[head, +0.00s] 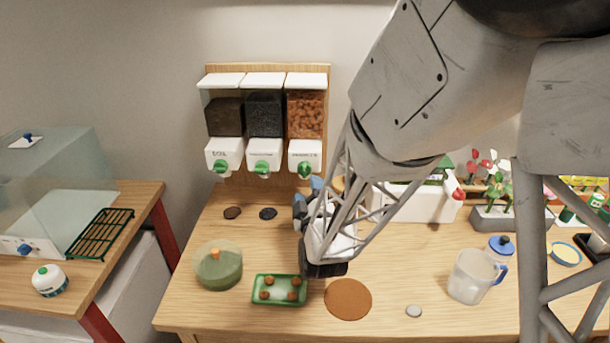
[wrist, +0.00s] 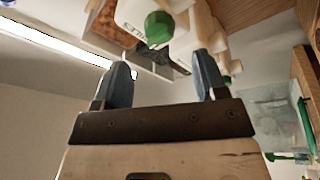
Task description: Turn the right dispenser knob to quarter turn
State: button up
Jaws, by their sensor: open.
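The right dispenser (head: 305,120) holds orange-brown pieces and has a white lower body. Its green knob (head: 304,170) sits at the bottom front; its exact angle is hard to tell. In the wrist view the knob (wrist: 159,28) shows as a green dome beyond the fingertips, roughly between them in the picture. My gripper (head: 308,195) is just below this knob in the head view, with blue fingertips. In the wrist view my gripper (wrist: 163,70) is open with nothing between its fingers. The knob looks apart from both fingertips.
The left dispenser (head: 223,155) and middle dispenser (head: 264,155) stand close beside, each with a green knob. Below are two dark discs, a green lidded pot (head: 218,268), a green tray (head: 262,302) and a brown disc (head: 348,299).

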aim_at(305, 174)
jog(key=shift+x, duration=3.1)
jog(key=shift+s, duration=0.1)
jog(key=c, duration=0.9)
